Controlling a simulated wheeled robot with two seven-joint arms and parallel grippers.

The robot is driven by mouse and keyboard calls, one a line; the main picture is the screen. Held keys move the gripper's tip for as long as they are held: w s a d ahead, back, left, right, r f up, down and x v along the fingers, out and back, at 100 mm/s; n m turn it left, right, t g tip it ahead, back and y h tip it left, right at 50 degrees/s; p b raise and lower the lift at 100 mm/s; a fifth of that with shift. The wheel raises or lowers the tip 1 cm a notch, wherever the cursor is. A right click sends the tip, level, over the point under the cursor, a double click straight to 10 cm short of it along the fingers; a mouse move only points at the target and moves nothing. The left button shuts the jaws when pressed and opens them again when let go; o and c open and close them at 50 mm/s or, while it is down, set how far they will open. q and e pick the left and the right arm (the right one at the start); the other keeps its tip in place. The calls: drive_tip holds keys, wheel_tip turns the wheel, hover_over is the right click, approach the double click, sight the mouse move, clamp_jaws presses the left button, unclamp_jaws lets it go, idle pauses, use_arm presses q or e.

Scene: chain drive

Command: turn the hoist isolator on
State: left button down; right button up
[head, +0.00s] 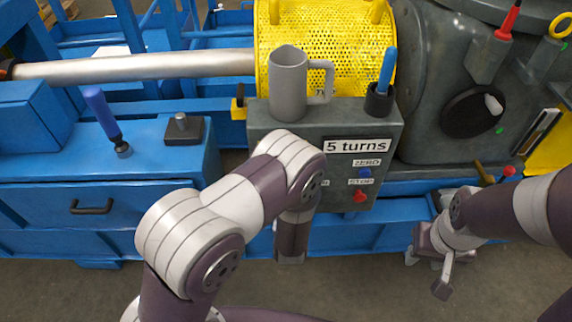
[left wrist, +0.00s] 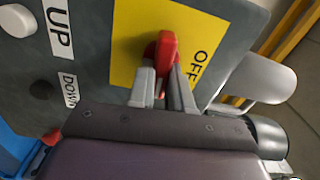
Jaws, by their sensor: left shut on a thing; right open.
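The isolator's red handle (left wrist: 167,48) sits on a yellow plate (left wrist: 128,40) in the left wrist view. The label OFF (left wrist: 198,64) is to its right on the plate; an ON mark is not visible. My left gripper (left wrist: 162,76) has its two grey fingers on either side of the red handle, closed on its lower part. In the head view the left arm hides its own fingers and the handle. My right gripper (head: 432,268) is open and empty at the lower right, in front of the blue frame.
Beside the plate are UP (left wrist: 60,28) and DOWN (left wrist: 69,90) labels with round buttons. In the head view, a grey box (head: 330,125) labelled 5 turns carries a grey mug (head: 287,88) and a blue-handled tool (head: 386,72). A blue bench (head: 150,150) lies left; floor is free in front.

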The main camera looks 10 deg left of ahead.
use_arm(q)
drive_tip(key=shift+w+r+m+p, duration=0.1)
drive_tip(key=shift+m+p, duration=0.2)
drive_tip(key=shift+m, duration=0.3)
drive_tip(key=c, duration=1)
unclamp_jaws()
drive_tip(key=shift+c, duration=0.2)
